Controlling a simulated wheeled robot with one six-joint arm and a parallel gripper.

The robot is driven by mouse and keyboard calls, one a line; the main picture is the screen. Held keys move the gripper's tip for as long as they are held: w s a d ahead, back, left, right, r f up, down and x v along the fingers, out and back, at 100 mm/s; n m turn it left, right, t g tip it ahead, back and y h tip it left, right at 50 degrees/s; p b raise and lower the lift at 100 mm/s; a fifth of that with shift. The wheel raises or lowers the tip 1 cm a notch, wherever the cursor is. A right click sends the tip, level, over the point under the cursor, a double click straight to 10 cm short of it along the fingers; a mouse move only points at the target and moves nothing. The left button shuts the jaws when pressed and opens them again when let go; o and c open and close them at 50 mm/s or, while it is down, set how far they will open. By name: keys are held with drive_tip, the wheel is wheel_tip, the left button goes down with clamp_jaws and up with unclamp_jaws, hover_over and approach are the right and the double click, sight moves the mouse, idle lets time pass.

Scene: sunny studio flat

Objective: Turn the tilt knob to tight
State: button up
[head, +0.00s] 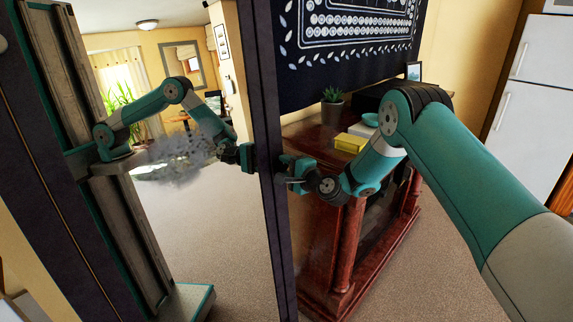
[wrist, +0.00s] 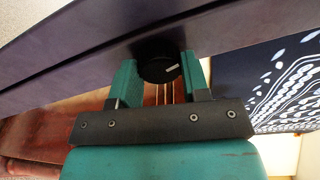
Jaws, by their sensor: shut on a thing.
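The tilt knob (wrist: 152,70) is a round black knob with a short white mark on its face. It sits on the dark frame (wrist: 60,75) of the tall mirror. In the wrist view my gripper (wrist: 160,82) has one teal finger on each side of the knob and is shut on it. The white mark points up and to the right in that view. In the head view my gripper (head: 289,170) is at the right upright of the mirror frame (head: 262,100), and it hides the knob. No marking for tight or loose is readable.
The mirror glass (head: 215,260) reflects my arm and the room. Right of the mirror, a reddish wooden cabinet (head: 318,220) bears a potted plant (head: 332,108) and a yellow box (head: 350,143). A dark patterned hanging (head: 345,60) is behind. Carpet (head: 405,285) lies open at lower right.

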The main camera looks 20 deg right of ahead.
drive_tip(key=shift+d+m+h+p, duration=0.1)
drive_tip(key=shift+m+h+p, duration=0.35)
drive_tip(key=shift+m, duration=1.25)
drive_tip(key=o, duration=0.9)
drive_tip(key=b+v, duration=0.2)
drive_tip(key=v, duration=0.3)
drive_tip(key=b+v, duration=0.2)
drive_tip(key=v, duration=0.4)
drive_tip(key=b+v, duration=0.2)
drive_tip(key=v, duration=0.4)
drive_tip(key=shift+d+r, duration=0.1)
drive_tip(key=shift+d, duration=0.3)
